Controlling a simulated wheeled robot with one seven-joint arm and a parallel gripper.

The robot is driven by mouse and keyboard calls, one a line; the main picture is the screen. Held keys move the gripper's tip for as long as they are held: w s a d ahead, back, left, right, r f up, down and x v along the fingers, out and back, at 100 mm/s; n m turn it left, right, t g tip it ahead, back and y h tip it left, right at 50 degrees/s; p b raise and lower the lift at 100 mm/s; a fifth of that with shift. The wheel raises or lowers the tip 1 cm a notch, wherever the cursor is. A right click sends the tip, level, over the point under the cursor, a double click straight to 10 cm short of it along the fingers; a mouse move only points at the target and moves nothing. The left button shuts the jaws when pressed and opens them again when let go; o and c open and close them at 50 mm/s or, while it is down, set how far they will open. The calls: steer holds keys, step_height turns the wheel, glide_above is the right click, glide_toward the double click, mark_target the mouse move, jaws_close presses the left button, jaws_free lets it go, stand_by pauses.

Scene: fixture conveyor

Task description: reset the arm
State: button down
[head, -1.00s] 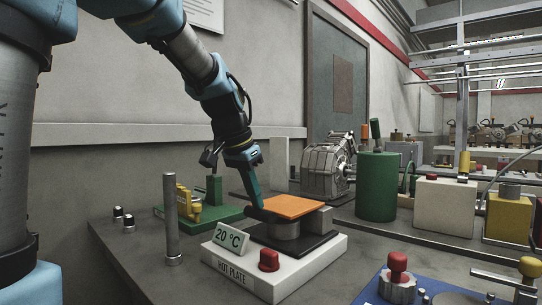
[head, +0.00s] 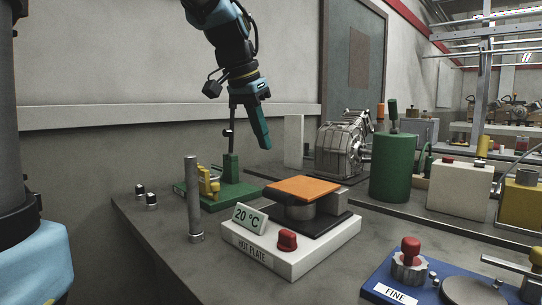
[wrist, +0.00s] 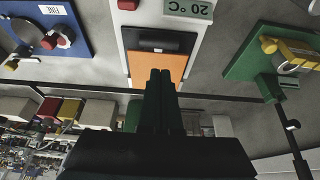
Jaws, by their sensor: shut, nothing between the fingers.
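My gripper (head: 264,146) hangs in the air above and behind the hot plate (head: 318,254), left of the orange plate in the head view. Its teal fingers are together with nothing between them. In the wrist view the dark fingers (wrist: 160,74) lie side by side in front of the orange plate (wrist: 158,68). The orange plate (head: 303,187) rests on a metal cylinder on the hot plate, apart from the gripper. The hot plate display (head: 249,216) reads 20 °C.
A green fixture with a yellow clamp (head: 209,185) and a metal post (head: 194,205) stand to the left. A green cylinder (head: 393,168), a white box (head: 459,190) and a blue panel marked FINE (head: 385,275) stand to the right. A motor casing (head: 343,150) is behind.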

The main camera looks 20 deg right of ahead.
steer(key=w+a+f+n+y+p, duration=0.1)
steer(key=a+f+n+y+p, duration=0.1)
steer(key=a+f+n+p, duration=0.75)
steer(key=s+a+f+n+y, duration=0.1)
steer(key=s+a+f, duration=0.2)
steer(key=a, duration=0.4)
steer(key=s+a+f+n, duration=0.1)
steer(key=s+a+f, duration=0.2)
steer(key=a+f, duration=0.3)
steer(key=shift+s+a+g+y, duration=0.3)
steer(key=shift+a+y, duration=0.1)
stand_by(1.0)
